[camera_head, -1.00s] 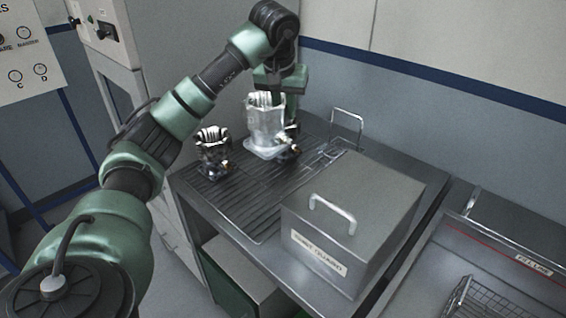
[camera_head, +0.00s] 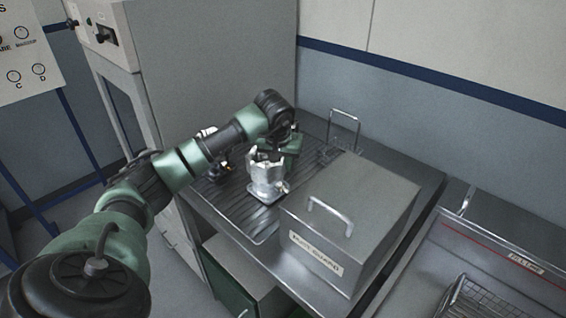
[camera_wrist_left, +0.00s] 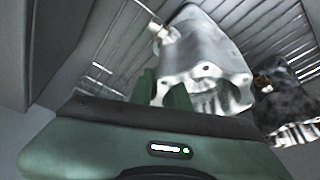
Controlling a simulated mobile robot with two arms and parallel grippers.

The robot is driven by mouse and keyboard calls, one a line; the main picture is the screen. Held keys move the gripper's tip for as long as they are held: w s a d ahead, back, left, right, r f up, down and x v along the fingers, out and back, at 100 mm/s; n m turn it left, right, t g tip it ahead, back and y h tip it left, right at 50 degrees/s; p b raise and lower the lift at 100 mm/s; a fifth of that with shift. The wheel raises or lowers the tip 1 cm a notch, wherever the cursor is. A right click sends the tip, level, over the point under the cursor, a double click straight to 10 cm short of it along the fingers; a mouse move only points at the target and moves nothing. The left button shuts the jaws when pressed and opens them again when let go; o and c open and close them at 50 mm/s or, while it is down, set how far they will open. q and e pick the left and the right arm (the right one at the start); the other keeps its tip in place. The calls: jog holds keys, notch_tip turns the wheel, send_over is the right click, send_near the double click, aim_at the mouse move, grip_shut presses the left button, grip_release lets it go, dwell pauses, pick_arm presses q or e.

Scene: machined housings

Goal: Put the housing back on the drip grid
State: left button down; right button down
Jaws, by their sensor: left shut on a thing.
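The pale silver housing (camera_head: 266,172) is upright over the right part of the dark slatted drip grid (camera_head: 238,207); I cannot tell whether its base touches the slats. My left gripper (camera_head: 283,152) is shut on it from behind and to the right. In the left wrist view the green fingers (camera_wrist_left: 162,93) close on the edge of the silver housing (camera_wrist_left: 203,62), with grid slats beyond. A second, darker housing (camera_wrist_left: 288,100) is beside it there; in the head view my arm mostly hides it. My right gripper is not in view.
A steel box (camera_head: 345,215) with a top handle and a label stands close to the right of the grid. A wire frame (camera_head: 344,128) rises behind it. A tall grey cabinet (camera_head: 220,60) borders the back left. A wire basket (camera_head: 475,300) sits at lower right.

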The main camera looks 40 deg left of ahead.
pick_arm(q)
jog(key=shift+f, duration=0.15)
jog(key=c, duration=1.3)
grip_release()
jog(key=shift+f, duration=0.1)
jog(key=shift+c, duration=0.2)
jog(key=shift+s+d+r, duration=0.1)
jog(key=shift+s+r, duration=0.05)
jog(key=shift+r, duration=0.4)
jog(key=b+v, duration=0.2)
jog(key=v, duration=0.9)
jog(key=shift+s, duration=0.1)
